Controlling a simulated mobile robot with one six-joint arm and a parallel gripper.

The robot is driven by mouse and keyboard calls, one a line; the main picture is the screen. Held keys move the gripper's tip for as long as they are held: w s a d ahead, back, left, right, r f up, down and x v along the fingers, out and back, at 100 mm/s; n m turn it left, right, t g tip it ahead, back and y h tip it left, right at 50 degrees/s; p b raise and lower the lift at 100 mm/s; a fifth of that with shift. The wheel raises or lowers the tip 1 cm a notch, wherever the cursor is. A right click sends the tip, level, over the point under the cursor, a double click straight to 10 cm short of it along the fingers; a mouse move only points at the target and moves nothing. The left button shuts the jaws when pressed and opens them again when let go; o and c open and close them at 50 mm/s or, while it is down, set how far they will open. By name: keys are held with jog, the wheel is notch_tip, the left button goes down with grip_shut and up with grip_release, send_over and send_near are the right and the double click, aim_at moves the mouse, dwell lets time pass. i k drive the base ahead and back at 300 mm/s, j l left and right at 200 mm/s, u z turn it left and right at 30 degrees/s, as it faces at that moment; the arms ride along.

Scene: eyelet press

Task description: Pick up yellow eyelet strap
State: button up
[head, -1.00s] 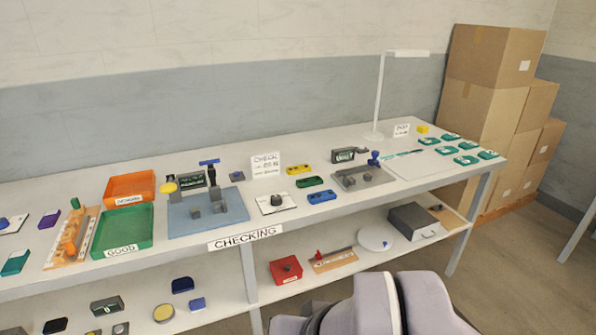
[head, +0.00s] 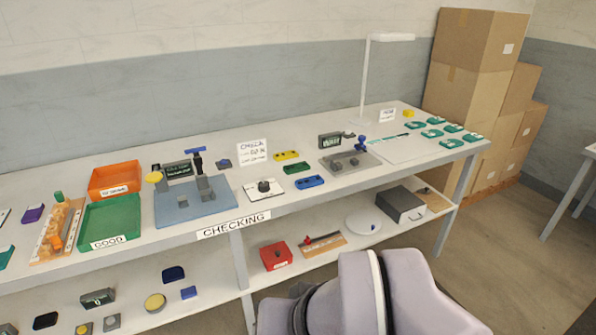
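The yellow eyelet strap (head: 286,155) lies flat on the tabletop of the checking table, towards its middle, with dark holes showing in its top. A green strap (head: 297,168) and a blue strap (head: 309,181) lie in front of it, apart from it. My gripper is out of view. Only a pale grey-lilac part of my arm shows at the bottom, in front of the table and well short of the strap.
A white check sign (head: 252,152) and a white plate with a dark knob (head: 264,193) are left of the straps. A grey fixture (head: 352,165) stands right of them. A lamp (head: 365,80) rises behind. Cardboard boxes (head: 475,80) are stacked at right.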

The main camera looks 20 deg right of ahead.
aim_at(278, 158)
jog(key=i+l, duration=0.15)
jog(key=i, duration=0.3)
jog(key=i+l, duration=0.2)
jog(key=i, duration=0.25)
jog(key=i+l, duration=0.15)
jog(key=i, duration=0.3)
jog(key=i+l, duration=0.2)
jog(key=i, duration=0.3)
jog(key=z, duration=0.05)
